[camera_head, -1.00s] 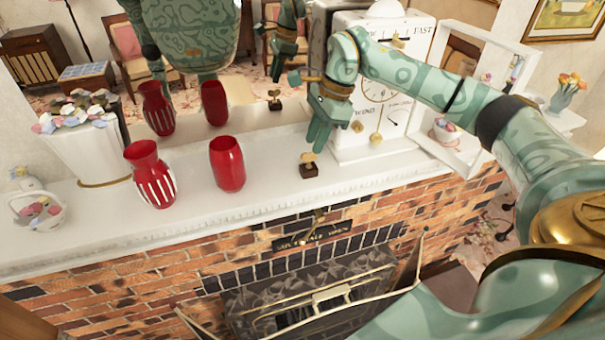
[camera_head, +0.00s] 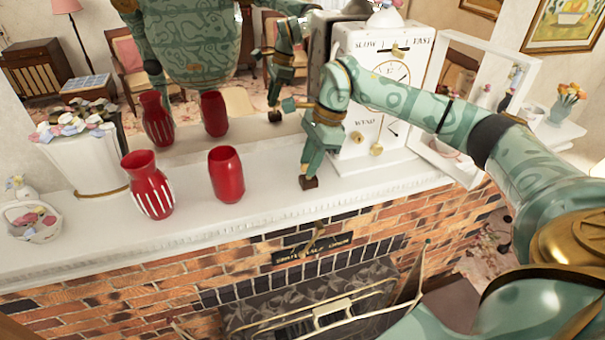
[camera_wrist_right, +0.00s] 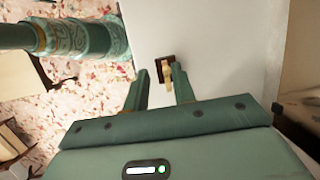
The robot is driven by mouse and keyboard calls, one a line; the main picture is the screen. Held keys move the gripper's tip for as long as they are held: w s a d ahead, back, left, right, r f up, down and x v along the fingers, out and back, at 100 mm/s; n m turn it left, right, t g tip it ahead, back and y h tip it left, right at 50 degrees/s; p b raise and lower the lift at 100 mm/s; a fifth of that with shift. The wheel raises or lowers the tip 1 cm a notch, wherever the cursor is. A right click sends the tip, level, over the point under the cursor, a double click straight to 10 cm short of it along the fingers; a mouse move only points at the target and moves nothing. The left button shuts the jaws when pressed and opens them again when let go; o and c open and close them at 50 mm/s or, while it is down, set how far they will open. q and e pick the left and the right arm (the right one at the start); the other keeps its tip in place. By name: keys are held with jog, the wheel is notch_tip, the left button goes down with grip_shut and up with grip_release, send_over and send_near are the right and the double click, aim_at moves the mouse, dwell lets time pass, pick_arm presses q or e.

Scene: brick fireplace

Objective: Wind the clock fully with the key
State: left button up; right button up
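The white clock (camera_head: 345,155) stands on the mantel, with a round dial, SLOW, FAST and WIND lettering and brass fittings on its front. The small brass key stands on a dark block (camera_head: 309,183) left of the clock; the fingers hide the key itself in the head view. My right gripper (camera_head: 311,170) points down over the block. In the right wrist view the key (camera_wrist_right: 168,75) is between my two open fingers, nearer the right one; contact cannot be told. My left gripper is not clearly seen; the teal arms behind the mantel are my reflection.
Two red vases (camera_head: 150,187) (camera_head: 226,175) stand left of the gripper. A white flower planter (camera_head: 85,165) and a small basket (camera_head: 35,236) are farther left. A mirror backs the mantel. A white frame (camera_head: 530,70) stands right of the clock.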

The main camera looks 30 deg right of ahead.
jog(key=shift+w, duration=0.35)
jog(key=shift+p, duration=0.4)
grip_shut()
